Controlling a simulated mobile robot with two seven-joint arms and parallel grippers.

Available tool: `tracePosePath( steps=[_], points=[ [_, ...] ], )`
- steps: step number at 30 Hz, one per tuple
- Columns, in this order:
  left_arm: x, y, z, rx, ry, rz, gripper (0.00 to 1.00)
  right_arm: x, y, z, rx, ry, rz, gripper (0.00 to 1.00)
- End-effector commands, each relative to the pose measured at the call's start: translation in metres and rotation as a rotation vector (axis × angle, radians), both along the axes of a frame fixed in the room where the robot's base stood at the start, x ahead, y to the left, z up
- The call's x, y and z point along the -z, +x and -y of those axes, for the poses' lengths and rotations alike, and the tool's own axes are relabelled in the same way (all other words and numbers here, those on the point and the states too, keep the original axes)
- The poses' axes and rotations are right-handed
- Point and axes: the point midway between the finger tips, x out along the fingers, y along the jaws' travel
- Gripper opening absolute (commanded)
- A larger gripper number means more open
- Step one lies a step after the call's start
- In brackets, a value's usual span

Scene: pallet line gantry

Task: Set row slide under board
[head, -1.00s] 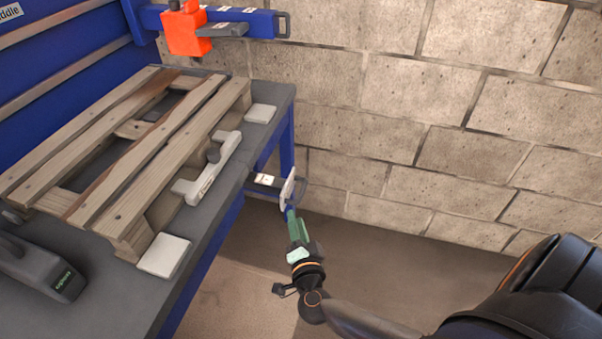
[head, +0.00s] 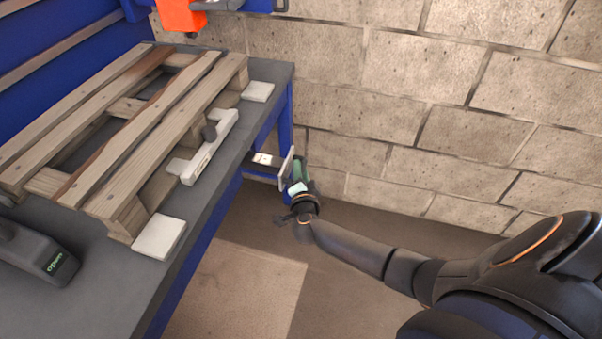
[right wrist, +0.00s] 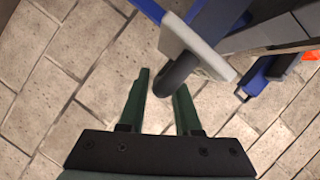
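A slide with a pale end plate (head: 287,165) and a small label sticks out from the bench's right side, below the top. In the right wrist view the plate (right wrist: 192,45) carries a dark round knob (right wrist: 178,74). My right gripper (head: 299,172) is at the plate's right side. Its green fingers are apart, with the knob's end between or just over the tips; I cannot tell if they touch. The wooden pallet (head: 125,125) lies on the bench, its top boards showing. My left gripper is not in view.
The grey bench top (head: 95,295) holds a dark tool (head: 35,250) at left and pale pads (head: 159,237) by the pallet corners. An orange block (head: 181,14) hangs on a blue rail above. A block wall (head: 400,100) stands close behind my right gripper.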

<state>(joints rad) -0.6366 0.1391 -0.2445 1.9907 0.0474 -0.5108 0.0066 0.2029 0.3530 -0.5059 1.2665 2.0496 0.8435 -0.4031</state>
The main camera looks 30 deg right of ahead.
Motion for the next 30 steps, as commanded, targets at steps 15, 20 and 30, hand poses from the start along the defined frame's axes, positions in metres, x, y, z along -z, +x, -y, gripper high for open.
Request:
tracePosePath(
  steps=[15,20,30],
  points=[
    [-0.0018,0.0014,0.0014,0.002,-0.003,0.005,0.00,0.0009,0.0038,0.0024,0.000,-0.001,0.000,0.14],
    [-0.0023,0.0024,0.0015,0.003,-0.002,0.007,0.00,0.0009,0.0037,0.0023,0.000,-0.001,0.000,0.00],
    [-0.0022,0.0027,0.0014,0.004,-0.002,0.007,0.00,0.0010,0.0036,0.0021,0.000,-0.001,0.000,0.00]
  ],
)
